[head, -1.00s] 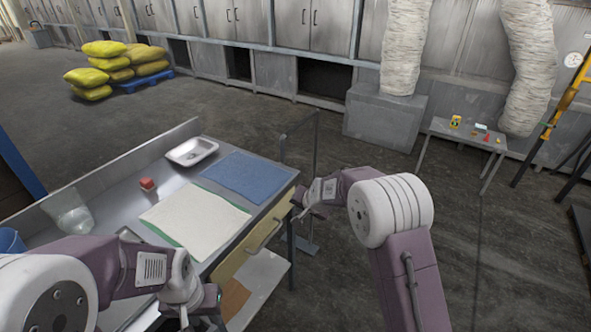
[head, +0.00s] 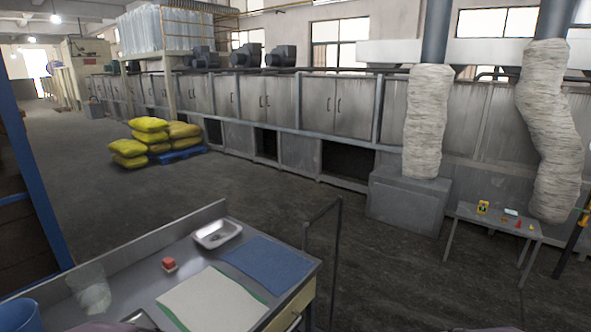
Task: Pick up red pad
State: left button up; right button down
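The red pad appears as a small red block (head: 168,263) on the metal worktop (head: 135,270), left of the white cloth. Nothing touches its visible sides. Only slivers of my purple arms show at the bottom edge of the head view. Neither gripper can be made out in the current view.
A metal tray (head: 217,234) stands behind the pad, and a blue mat (head: 268,264) lies to the right. A white cloth (head: 212,303) lies in front of the mat. A clear container (head: 92,292) and a blue bucket (head: 20,315) are at left. A raised rim (head: 120,249) borders the worktop.

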aim_at(169, 266)
jog(key=u, duration=1.45)
jog(key=i+l, duration=0.05)
jog(key=l, duration=0.05)
